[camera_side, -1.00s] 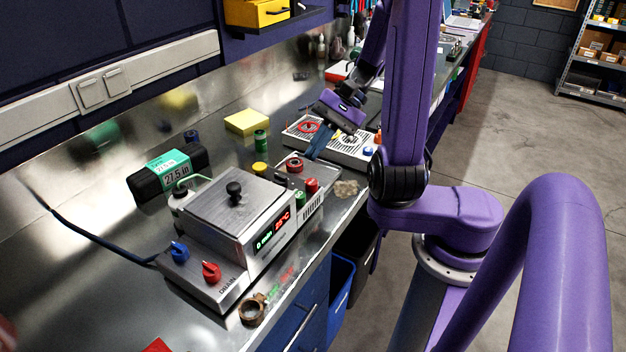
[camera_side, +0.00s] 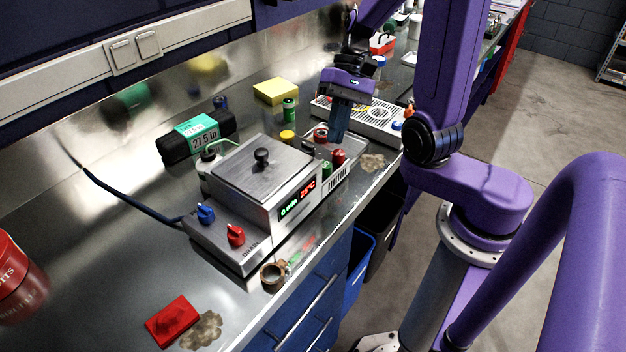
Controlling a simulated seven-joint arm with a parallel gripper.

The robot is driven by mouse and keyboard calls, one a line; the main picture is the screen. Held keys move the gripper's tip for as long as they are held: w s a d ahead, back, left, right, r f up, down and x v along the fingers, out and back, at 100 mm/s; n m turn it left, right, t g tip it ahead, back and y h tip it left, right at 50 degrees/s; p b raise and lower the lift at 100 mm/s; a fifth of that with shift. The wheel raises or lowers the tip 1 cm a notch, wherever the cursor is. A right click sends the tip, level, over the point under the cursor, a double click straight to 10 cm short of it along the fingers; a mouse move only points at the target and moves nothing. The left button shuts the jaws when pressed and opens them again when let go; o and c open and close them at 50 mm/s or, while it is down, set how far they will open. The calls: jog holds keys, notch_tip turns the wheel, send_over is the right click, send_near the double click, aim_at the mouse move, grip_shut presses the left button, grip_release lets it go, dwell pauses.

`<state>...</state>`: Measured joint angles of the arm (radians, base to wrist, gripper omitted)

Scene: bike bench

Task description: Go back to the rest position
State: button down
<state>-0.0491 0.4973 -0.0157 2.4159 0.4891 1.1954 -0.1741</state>
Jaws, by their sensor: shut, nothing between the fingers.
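My gripper (camera_side: 337,138) is at the upper middle of the side view. Its purple body is above and its dark blue fingers point nearly straight down. The fingers are together with nothing between them. They are just beyond the steel heated bath unit (camera_side: 262,180), beside a red-topped round piece (camera_side: 320,135), and in front of the perforated metal tray (camera_side: 385,122). I cannot tell whether the fingertips touch anything.
A yellow block (camera_side: 275,91), a green cylinder (camera_side: 289,110) and a black roll with a teal label (camera_side: 172,147) are left of the gripper. The left bench (camera_side: 100,240) is mostly bare.

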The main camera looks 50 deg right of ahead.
jog(key=n, duration=0.1)
jog(key=s+n+g+h, duration=0.1)
jog(key=shift+a+f+n, duration=0.15)
jog(key=shift+a+n, duration=0.2)
jog(key=shift+n, duration=0.05)
jog(key=s+a+n+t+h, duration=0.2)
jog(key=s+n+h, duration=0.3)
jog(key=s+n, duration=0.8)
jog(key=n, duration=0.3)
jog(key=shift+s+a+r+t, duration=0.2)
jog(key=shift+a+r+t, duration=0.15)
jog(key=shift+t, duration=0.05)
